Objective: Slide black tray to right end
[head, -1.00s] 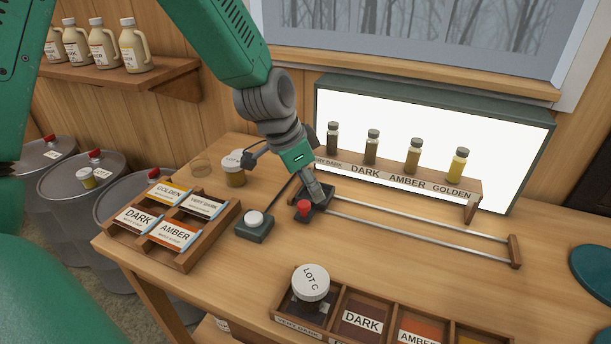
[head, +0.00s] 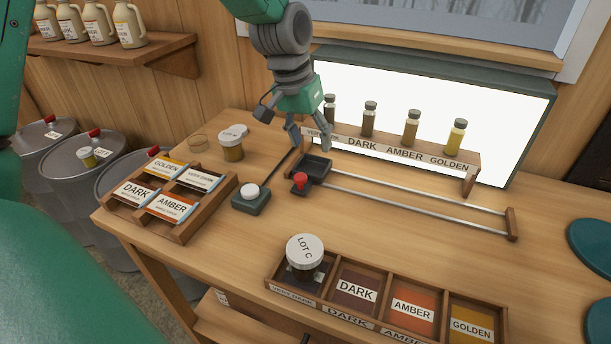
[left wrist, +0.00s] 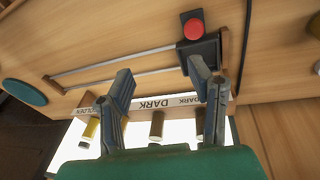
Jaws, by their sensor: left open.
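The black tray (head: 316,168) sits at the left end of two metal rails (head: 420,202) in the head view. A red knob (head: 300,181) stands at its near side. In the left wrist view the tray (left wrist: 207,46) and the red knob (left wrist: 194,29) show beyond the fingers. My left gripper (head: 310,142) is open and empty, above and just behind the tray, pointing down. In the left wrist view its two fingers (left wrist: 160,88) are spread apart. My right gripper is not in view.
A lit panel (head: 500,128) with a shelf of sample vials (head: 411,128) stands behind the rails. A rail end block (head: 512,224) is at the right. A jar labelled LOT C (head: 305,257) sits in the front divided box (head: 408,325). A white-button box (head: 251,197) is left of the tray.

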